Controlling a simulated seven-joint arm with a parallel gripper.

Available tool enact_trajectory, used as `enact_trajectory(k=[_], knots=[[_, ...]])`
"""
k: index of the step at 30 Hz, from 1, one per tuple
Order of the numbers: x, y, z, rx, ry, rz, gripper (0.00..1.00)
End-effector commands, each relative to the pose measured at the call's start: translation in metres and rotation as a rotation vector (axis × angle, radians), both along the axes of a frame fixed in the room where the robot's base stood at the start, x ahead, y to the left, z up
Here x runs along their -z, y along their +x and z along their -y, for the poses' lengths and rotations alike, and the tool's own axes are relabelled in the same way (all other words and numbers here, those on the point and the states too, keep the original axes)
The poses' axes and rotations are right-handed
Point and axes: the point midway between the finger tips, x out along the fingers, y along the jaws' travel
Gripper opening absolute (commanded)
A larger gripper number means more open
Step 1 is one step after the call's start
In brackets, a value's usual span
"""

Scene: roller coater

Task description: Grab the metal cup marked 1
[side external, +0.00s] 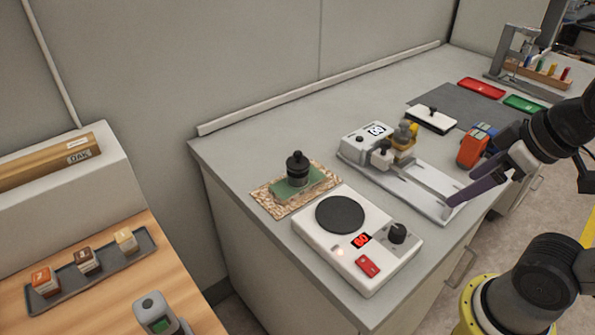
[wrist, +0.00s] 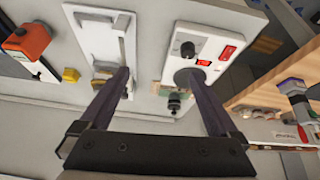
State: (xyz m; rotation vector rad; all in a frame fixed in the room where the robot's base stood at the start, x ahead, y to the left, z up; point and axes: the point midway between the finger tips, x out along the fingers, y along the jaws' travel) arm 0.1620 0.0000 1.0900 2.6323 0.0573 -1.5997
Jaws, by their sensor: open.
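I cannot make out a metal cup marked 1 in either view. My gripper (side external: 488,186) is open, with dark purple fingers and nothing between them. In the side view it hangs over the front right end of a white coater (side external: 428,190) with a long channel and a display. In the wrist view the fingers (wrist: 155,74) are spread, with the coater (wrist: 108,36) behind the left finger and the hot plate (wrist: 210,47) behind the right one. A yellow part (side external: 404,134) sits on the coater.
A white hot plate (side external: 315,248) and a black-knobbed weight (side external: 298,167) on a green block stand left of the coater. An orange device (side external: 473,151) is close behind my gripper. Red (side external: 481,88) and green trays and a vial rack (side external: 540,72) lie farther back.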

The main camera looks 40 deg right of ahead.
Motion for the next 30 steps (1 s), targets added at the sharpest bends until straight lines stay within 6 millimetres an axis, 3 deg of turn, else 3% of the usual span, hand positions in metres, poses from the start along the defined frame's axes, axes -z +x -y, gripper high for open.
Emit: enact_trajectory(k=[4,8,14,18,24,30], knots=[[-0.022,0.004,0.000,-0.157,-0.082,0.006,0.97],[-0.055,0.025,-0.001,-0.334,-0.168,-0.010,0.97],[-0.098,0.078,-0.008,-0.608,-0.274,-0.069,0.97],[-0.116,0.126,-0.016,-0.805,-0.330,-0.121,0.97],[-0.117,0.199,-0.034,-1.047,-0.374,-0.196,0.97],[-0.086,0.268,-0.058,-1.221,-0.377,-0.274,0.97]])
